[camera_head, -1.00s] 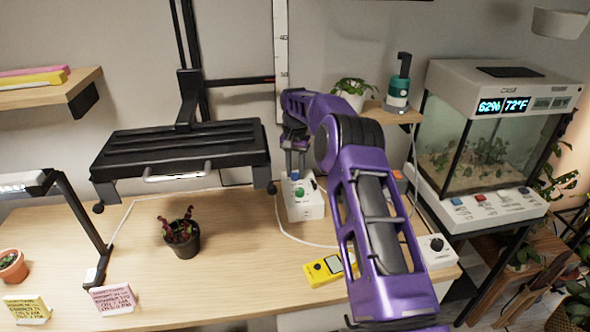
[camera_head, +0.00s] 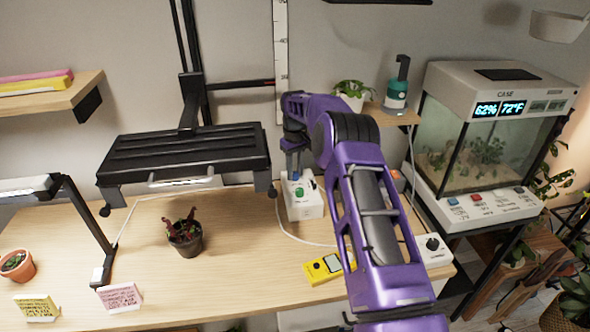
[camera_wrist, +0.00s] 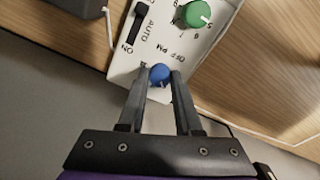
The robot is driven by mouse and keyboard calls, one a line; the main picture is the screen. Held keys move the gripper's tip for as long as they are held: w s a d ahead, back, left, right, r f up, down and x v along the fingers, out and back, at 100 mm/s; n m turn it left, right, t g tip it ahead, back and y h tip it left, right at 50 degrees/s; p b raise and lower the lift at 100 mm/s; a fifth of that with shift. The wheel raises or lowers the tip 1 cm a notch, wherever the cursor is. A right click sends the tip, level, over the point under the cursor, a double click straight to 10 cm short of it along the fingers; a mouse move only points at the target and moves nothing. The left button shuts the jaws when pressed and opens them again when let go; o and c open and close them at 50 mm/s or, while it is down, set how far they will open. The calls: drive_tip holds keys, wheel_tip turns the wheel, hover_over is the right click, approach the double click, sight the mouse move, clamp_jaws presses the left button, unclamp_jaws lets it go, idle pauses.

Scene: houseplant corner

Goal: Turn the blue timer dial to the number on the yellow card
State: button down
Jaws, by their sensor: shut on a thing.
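The white timer box (camera_head: 304,201) stands toward the back of the desk, with a green dial (camera_head: 299,192) on its face. In the wrist view the blue dial (camera_wrist: 159,74) sits between the fingertips of my gripper (camera_wrist: 160,80), near the box's edge. My gripper is shut on it. The green dial (camera_wrist: 196,14) and a black slide switch (camera_wrist: 139,22) are beyond it, by printed AUTO, ON and OFF PM. The blue dial's pointer and number scale are not readable. The yellow card (camera_head: 37,308) stands at the desk's front left; its writing is too small to read.
A pink card (camera_head: 120,299) stands beside the yellow one. A dark potted plant (camera_head: 185,238), a desk lamp (camera_head: 85,215) and a yellow meter (camera_head: 323,270) are on the desk. A white box with a black knob (camera_head: 433,249) is at right. A cable runs behind the timer box.

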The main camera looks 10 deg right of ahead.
drive_tip(key=n, duration=0.3)
drive_tip(key=shift+n, duration=2.2)
drive_tip(key=c, duration=0.6)
unclamp_jaws()
